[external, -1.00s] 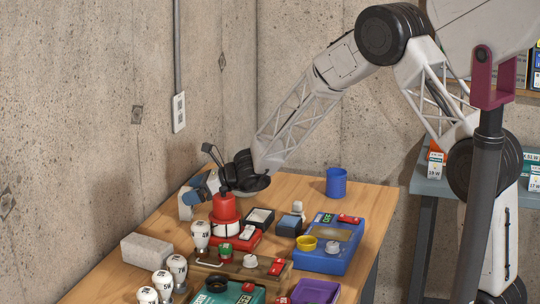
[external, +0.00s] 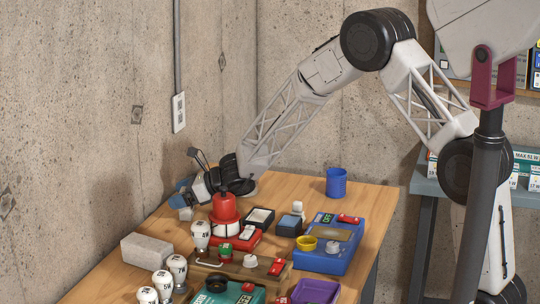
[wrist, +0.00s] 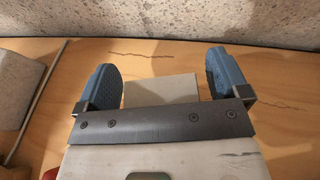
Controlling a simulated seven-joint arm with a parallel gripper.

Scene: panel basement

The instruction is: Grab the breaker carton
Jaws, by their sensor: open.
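A plain pale box, which looks like the breaker carton, shows in the wrist view (wrist: 162,91) between my two blue fingers. The dark bar of my gripper hides its near part. My gripper (wrist: 164,80) is open, with a gap on each side of the box. In the external view my gripper (external: 181,193) is low at the far left of the table, with a small pale part of the box (external: 186,214) showing below it. I cannot tell how far down the fingers reach beside it.
A red-capped jar (external: 224,210) stands just right of my gripper. A grey block (external: 147,249) and several white bulbs (external: 177,266) are nearer the front. A blue device (external: 328,258) and blue cup (external: 336,182) are to the right. The concrete wall (external: 120,110) is close behind.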

